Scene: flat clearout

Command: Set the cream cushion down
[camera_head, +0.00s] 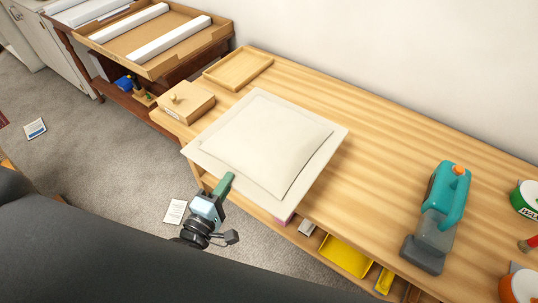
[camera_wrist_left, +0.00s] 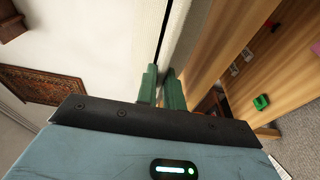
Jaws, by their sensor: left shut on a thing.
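The cream cushion (camera_head: 265,140) is a pale square with a puffed middle and a flat border. It shows in the head view over the left part of the wooden table (camera_head: 375,150), with its near corner out past the front edge. I cannot tell whether it rests on the top or hangs just above it. My left gripper (camera_head: 228,182) is shut on its near edge. In the left wrist view the green fingers (camera_wrist_left: 162,88) close on the pale cushion edge (camera_wrist_left: 182,40). My right gripper is not in view.
A wooden tray (camera_head: 239,70) and a small wooden box (camera_head: 187,101) lie left of the cushion. A teal and grey appliance (camera_head: 437,215) and tins (camera_head: 525,198) stand at the right. Yellow trays (camera_head: 345,257) sit below the tabletop. The table between cushion and appliance is clear.

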